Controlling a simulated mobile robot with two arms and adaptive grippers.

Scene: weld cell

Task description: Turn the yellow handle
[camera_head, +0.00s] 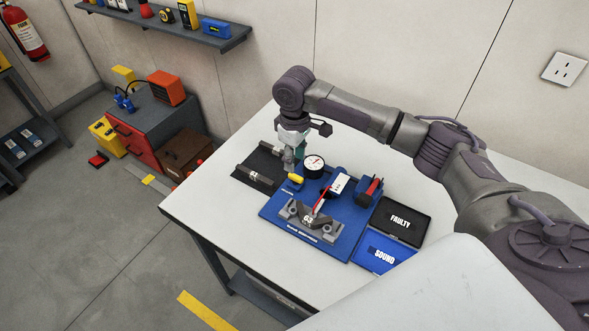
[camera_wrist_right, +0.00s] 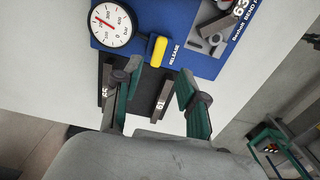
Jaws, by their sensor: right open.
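The yellow handle (camera_head: 295,179) is a short lever on the left side of the blue test bench (camera_head: 272,210), beside a round white gauge (camera_head: 314,164). In the wrist view the yellow handle (camera_wrist_right: 157,50) sits next to the word RELEASE, with the gauge (camera_wrist_right: 111,22) to its left. My right gripper (camera_head: 289,162) is just behind the handle in the head view. In the wrist view my right gripper (camera_wrist_right: 152,88) is open and empty, its two green-padded fingers apart. The handle lies beyond the fingertips, between their lines, and appears untouched. My left gripper is not seen.
A dark tray (camera_head: 240,171) with grey parts lies left of the bench. A grey part marked 63 (camera_head: 308,219) sits clamped on the bench. A black FAULTY tray (camera_head: 404,232) and a blue SOUND tray (camera_head: 372,260) lie on the right. The table's front left is clear.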

